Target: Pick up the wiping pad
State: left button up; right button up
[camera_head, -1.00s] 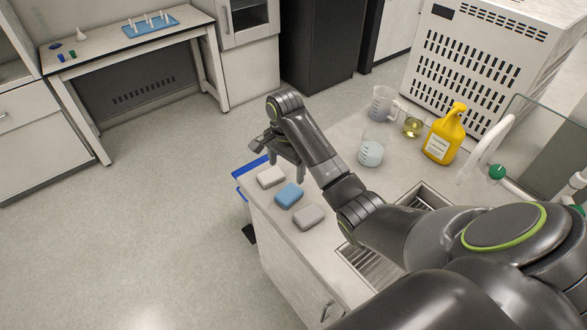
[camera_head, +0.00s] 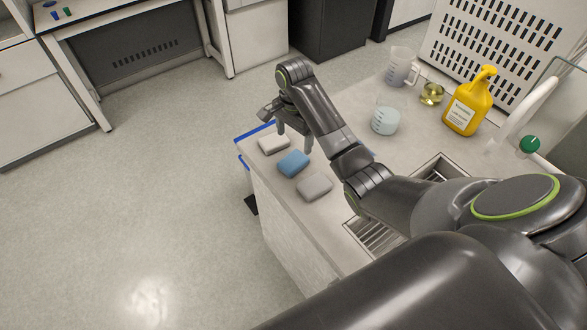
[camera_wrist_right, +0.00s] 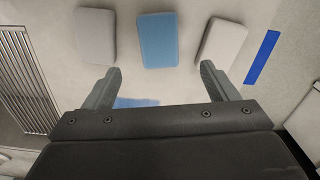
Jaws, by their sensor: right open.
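Three soft rectangular pads lie in a row along the counter's left edge: a white pad (camera_head: 273,145), a blue pad (camera_head: 293,163) and a grey pad (camera_head: 314,186). I cannot tell which one is the wiping pad. My right gripper (camera_head: 294,138) points down over the counter just beside the white and blue pads, open and empty. In the right wrist view the blue pad (camera_wrist_right: 158,38) is centred ahead of the spread fingers, with the grey pad (camera_wrist_right: 97,35) to its left and the white pad (camera_wrist_right: 221,43) to its right. My left gripper is not in view.
A flat blue patch (camera_wrist_right: 135,102) shows between the fingers, partly hidden. Open floor lies left.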

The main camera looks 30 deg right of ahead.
aim_at(294, 160)
notch_tip(294, 160, down, 3)
jog(key=shift+s+a+r, duration=0.1)
jog(key=shift+f+p, duration=0.3)
jog(key=shift+f, duration=0.6)
notch_tip(294, 160, down, 4)
jog(key=shift+a+r+p, duration=0.1)
jog(key=shift+r+p, duration=0.15)
jog(key=shift+p, duration=0.3)
jog(key=shift+f, duration=0.45)
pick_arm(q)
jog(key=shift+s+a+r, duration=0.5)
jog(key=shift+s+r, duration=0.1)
pick_arm(e)
jog(key=c, duration=1.1)
jog(key=shift+o, duration=0.2)
